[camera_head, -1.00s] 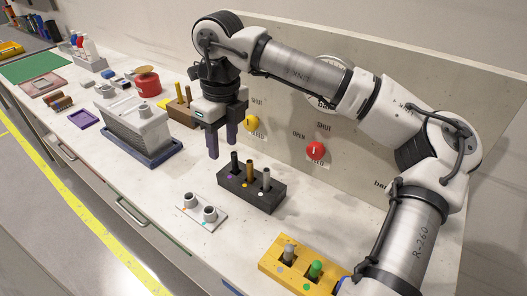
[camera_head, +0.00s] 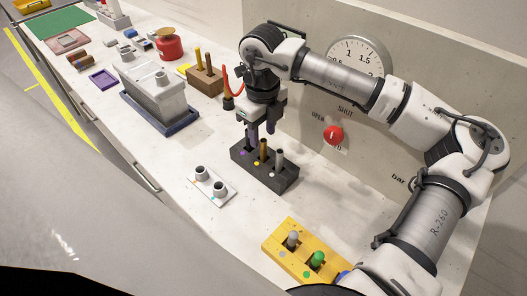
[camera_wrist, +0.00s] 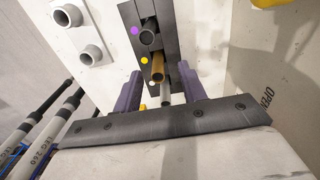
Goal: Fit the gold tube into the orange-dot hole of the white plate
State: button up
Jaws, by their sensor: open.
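The gold tube (camera_head: 264,151) stands in the middle slot of a dark block (camera_head: 284,182), by a yellow dot. It also shows in the wrist view (camera_wrist: 157,76). A dark tube (camera_wrist: 147,38) and a grey tube (camera_head: 279,158) stand on either side of it. My gripper (camera_wrist: 161,76) is open and points down over the block; in the wrist view the gold tube shows between its purple fingers, not gripped. The white plate (camera_head: 224,199) lies left of the block with two grey collared holes, both empty. A small orange mark (camera_head: 194,182) is beside the far-left hole.
A yellow block (camera_head: 275,247) with a grey and a green-topped peg stands at the front. A grey box in a blue tray (camera_head: 180,125) and a wooden block (camera_head: 204,82) stand behind. A panel with a red knob (camera_head: 333,135) rises at right. Bench around the plate is clear.

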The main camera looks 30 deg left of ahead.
aim_at(263, 140)
jog(key=f, duration=0.1)
jog(key=f+p, duration=0.2)
jog(key=f, duration=0.1)
jog(key=shift+s+d+f, duration=0.1)
jog(key=shift+s+d, duration=0.2)
jog(key=shift+d, duration=0.05)
jog(key=shift+f, duration=0.4)
jog(key=shift+c, duration=0.3)
grip_shut()
